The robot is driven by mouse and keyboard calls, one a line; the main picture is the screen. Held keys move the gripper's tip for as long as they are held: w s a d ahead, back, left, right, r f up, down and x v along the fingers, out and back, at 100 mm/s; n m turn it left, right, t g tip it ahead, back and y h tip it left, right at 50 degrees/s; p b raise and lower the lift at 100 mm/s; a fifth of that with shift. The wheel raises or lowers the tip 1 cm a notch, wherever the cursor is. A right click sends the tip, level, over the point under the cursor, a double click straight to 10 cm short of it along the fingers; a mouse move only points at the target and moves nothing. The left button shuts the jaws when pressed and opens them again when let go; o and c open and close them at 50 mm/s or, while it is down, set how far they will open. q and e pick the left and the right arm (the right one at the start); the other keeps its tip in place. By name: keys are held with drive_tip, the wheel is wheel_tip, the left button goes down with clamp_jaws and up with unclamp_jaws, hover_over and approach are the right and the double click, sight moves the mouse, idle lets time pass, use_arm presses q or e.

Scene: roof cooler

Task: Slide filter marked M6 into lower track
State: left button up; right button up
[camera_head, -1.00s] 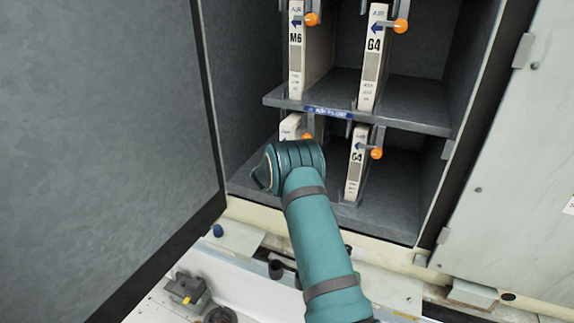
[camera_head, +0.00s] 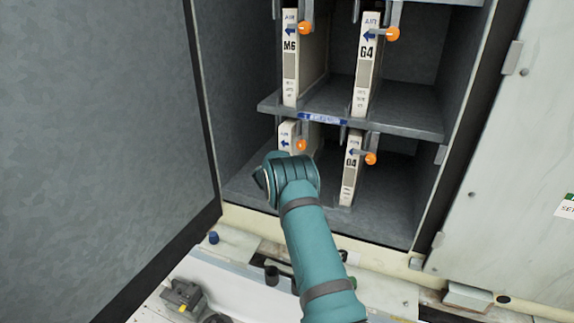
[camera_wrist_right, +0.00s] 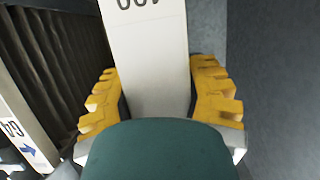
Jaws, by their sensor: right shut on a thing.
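A white filter (camera_head: 287,134) with a blue arrow stands in the lower left bay; my wrist hides its lower face and any grade mark there. In the right wrist view, the yellow fingers of my right gripper (camera_wrist_right: 157,80) are shut on both sides of this white filter (camera_wrist_right: 148,45), with part of an upside-down number visible. In the head view my right gripper is hidden behind the teal wrist. A filter marked M6 (camera_head: 290,60) stands in the upper left bay. My left gripper is not in view.
Filters marked G4 stand upper right (camera_head: 366,65) and lower right (camera_head: 351,170). Orange-knobbed latches (camera_head: 370,158) hang beside the filters. The middle shelf (camera_head: 415,118) divides the cabinet. An open door (camera_head: 95,130) is at left. Loose parts (camera_head: 183,294) lie on the ledge below.

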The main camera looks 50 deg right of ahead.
drive_tip(key=d, duration=0.1)
drive_tip(key=w+d, duration=0.1)
drive_tip(key=d, duration=0.2)
drive_tip(key=shift+w, duration=0.3)
drive_tip(key=o, duration=1.3)
drive_tip(key=shift+o, duration=0.2)
drive_tip(key=shift+a, duration=0.1)
drive_tip(key=v, duration=1.2)
